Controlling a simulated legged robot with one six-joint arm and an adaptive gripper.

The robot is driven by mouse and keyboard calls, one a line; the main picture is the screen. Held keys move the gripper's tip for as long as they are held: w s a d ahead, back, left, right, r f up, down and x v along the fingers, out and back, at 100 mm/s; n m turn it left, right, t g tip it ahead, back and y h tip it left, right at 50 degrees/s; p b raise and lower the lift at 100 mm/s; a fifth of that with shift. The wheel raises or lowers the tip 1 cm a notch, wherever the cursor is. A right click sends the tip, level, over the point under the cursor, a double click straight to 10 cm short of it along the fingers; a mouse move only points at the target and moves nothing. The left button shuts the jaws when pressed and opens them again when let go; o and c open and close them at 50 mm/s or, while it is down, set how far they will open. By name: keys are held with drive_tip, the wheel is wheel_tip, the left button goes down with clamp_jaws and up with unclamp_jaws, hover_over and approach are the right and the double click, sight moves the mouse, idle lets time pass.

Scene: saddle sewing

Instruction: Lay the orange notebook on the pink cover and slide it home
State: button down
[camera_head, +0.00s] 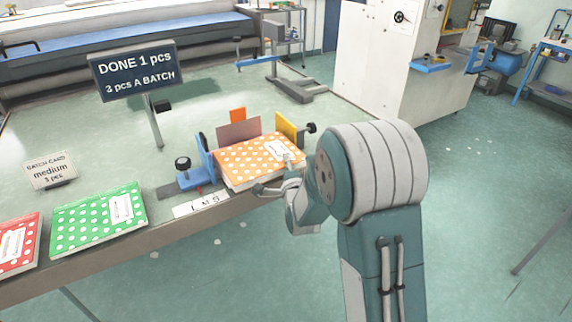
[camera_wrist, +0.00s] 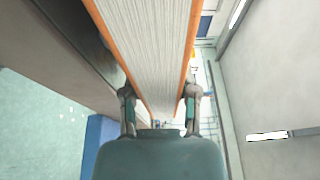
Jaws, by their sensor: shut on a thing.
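The orange notebook (camera_head: 255,160) with white dots and a white label lies over the sewing fixture at the table's front edge, slightly tilted. My gripper (camera_head: 281,176) is shut on its near right edge. In the wrist view the gripper (camera_wrist: 160,112) has one finger on each orange cover, with the white page block of the notebook (camera_wrist: 155,50) between them. A dull pink panel (camera_head: 238,131) stands upright just behind the notebook; I cannot tell whether it is the pink cover. What lies under the notebook is hidden.
A blue clamp (camera_head: 196,175) with a black knob flanks the notebook on the left, a yellow plate (camera_head: 287,128) at the back right. A size strip (camera_head: 201,205) lies in front. Green (camera_head: 98,220) and red (camera_head: 14,245) notebooks lie left. A sign (camera_head: 135,70) reads DONE 1 pcs.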

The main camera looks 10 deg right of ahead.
drive_tip(key=shift+f, duration=0.1)
drive_tip(key=shift+c, duration=1.4)
unclamp_jaws()
drive_tip(key=shift+f, duration=0.25)
drive_tip(key=shift+s, duration=0.1)
drive_tip(key=s+d, duration=0.3)
drive_tip(key=s, duration=0.6)
drive_tip(key=shift+s, duration=0.15)
idle(0.4)
idle(0.3)
